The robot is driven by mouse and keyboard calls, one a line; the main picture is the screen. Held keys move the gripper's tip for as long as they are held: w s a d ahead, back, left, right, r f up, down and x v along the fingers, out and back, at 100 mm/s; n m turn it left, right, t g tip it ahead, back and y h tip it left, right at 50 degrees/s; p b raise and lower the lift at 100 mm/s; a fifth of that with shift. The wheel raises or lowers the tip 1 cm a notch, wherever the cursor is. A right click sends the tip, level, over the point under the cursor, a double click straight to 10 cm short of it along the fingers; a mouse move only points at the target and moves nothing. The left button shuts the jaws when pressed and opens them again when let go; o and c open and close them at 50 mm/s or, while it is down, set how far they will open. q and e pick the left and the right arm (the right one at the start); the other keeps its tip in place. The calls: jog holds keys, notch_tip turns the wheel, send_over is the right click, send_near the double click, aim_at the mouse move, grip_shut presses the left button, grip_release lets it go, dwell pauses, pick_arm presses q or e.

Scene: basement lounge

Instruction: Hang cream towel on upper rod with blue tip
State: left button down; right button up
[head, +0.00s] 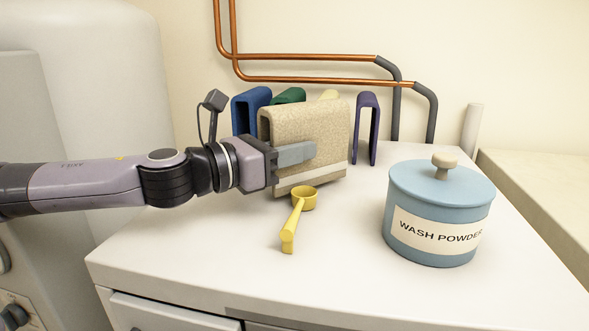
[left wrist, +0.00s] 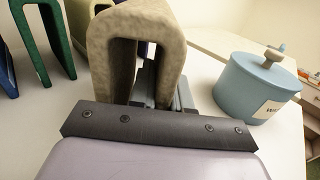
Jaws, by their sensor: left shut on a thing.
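The cream towel (head: 308,122) is a speckled beige inverted U with a pale stripe near its lower edge. It stands over the white top, and I cannot tell whether its bottom touches it. My left gripper (head: 300,153) is shut on its near layer, one grey finger on the outside. In the left wrist view the towel (left wrist: 137,25) arches open, and one finger of my left gripper (left wrist: 165,92) shows inside the fold. No rod with a blue tip is in view. My right gripper is not in view.
Blue (head: 250,100), green (head: 290,95), pale yellow (head: 329,95) and purple (head: 367,125) folded towels stand behind. A yellow scoop (head: 295,220) lies in front, a blue wash powder jar (head: 440,212) to the right. Copper pipes (head: 310,80) run along the wall. The white top's (head: 190,245) front left is clear.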

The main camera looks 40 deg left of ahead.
pick_arm(q)
jog(key=shift+f, duration=0.5)
jog(key=shift+f, duration=0.25)
jog(key=c, duration=1.1)
grip_release()
jog(key=shift+r, duration=0.1)
jog(key=shift+r, duration=0.1)
